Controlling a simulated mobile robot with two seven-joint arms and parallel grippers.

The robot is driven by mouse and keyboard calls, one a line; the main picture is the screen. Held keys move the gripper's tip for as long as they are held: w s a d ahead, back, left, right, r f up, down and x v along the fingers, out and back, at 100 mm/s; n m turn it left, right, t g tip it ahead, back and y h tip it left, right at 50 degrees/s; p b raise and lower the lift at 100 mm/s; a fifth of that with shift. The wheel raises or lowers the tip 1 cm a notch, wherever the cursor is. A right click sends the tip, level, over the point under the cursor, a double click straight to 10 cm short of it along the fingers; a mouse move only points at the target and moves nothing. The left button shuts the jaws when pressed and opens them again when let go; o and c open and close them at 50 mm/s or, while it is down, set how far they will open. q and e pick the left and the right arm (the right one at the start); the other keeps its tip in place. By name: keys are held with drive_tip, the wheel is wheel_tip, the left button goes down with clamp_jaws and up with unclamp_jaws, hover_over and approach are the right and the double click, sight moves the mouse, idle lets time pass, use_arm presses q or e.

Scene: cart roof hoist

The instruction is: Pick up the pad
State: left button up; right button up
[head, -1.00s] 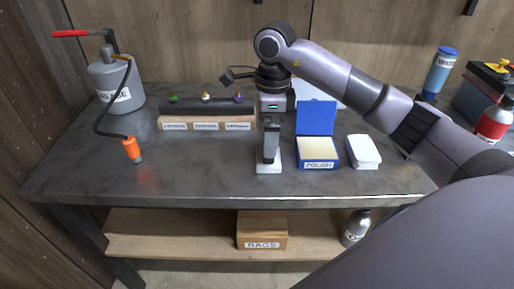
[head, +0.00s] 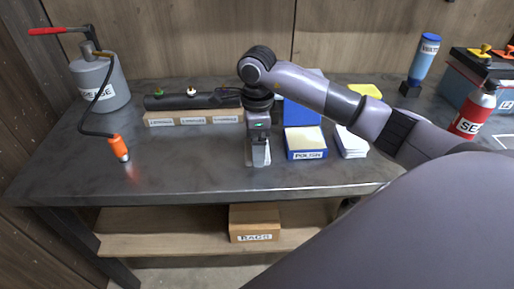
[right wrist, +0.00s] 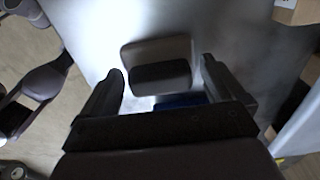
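A small pale pad (head: 250,159) lies on the grey bench top near the front edge, left of the blue box labelled POLISH. My right gripper (head: 261,160) points down over it and hides part of it in the head view. In the right wrist view the pad (right wrist: 157,50) shows as a rounded grey block with a dark area across its nearer part. It lies between the two spread fingers of my right gripper (right wrist: 163,70), with a gap on each side.
The open POLISH box (head: 305,142) and a white stack (head: 350,142) stand just right of my gripper. A labelled rack (head: 195,117) is behind. A grease can (head: 98,85) with a hose stands left.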

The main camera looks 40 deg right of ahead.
drive_tip(key=c, duration=0.6)
wheel_tip(320, 180, up, 20)
drive_tip(key=p, duration=0.3)
drive_tip(key=shift+p, duration=0.3)
drive_tip(key=shift+o, duration=1.2)
drive_tip(key=shift+c, duration=0.8)
